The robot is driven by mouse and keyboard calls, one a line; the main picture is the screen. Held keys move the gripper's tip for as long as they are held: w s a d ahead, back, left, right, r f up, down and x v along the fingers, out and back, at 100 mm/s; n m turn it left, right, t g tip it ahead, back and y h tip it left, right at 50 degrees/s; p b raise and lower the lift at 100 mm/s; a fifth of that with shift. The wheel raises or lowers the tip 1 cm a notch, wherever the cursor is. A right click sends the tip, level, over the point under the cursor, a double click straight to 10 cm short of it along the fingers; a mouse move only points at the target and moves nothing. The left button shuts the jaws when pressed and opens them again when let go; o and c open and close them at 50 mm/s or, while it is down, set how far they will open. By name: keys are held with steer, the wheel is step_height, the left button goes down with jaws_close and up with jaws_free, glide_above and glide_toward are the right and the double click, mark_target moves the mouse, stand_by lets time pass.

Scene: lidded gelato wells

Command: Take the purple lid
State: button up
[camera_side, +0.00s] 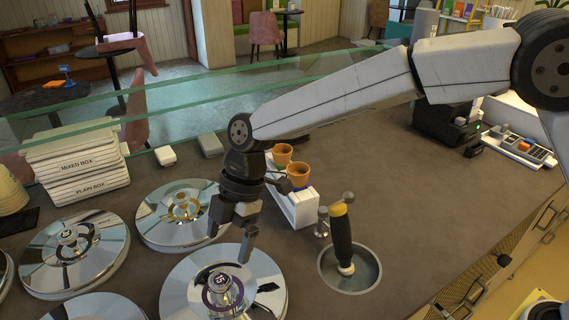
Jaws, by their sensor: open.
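The purple lid (190,297) is a round, shiny metal lid at the bottom centre of the side view. A purple ring surrounds its knob (222,284), which carries a dark label on top. It lies flat over its well on the dark counter, and its front edge is cut off by the frame. My gripper (230,246) points down just above and behind the knob. Its two fingers are apart with nothing between them. The fingertips appear close to the knob's height, but I cannot tell whether they touch the lid.
Other metal lids lie near: one with a gold ring (157,223) and one at the left (105,248). A scoop (341,235) stands in a round well (368,275) at right. A white holder (297,207) bears orange cups. Stacked boxes (75,165) and a glass guard stand behind.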

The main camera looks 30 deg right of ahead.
mark_target(220, 279)
steer(key=shift+x, duration=1.35)
steer(key=shift+x, duration=2.55)
steer(key=shift+s, duration=0.15)
jaws_close()
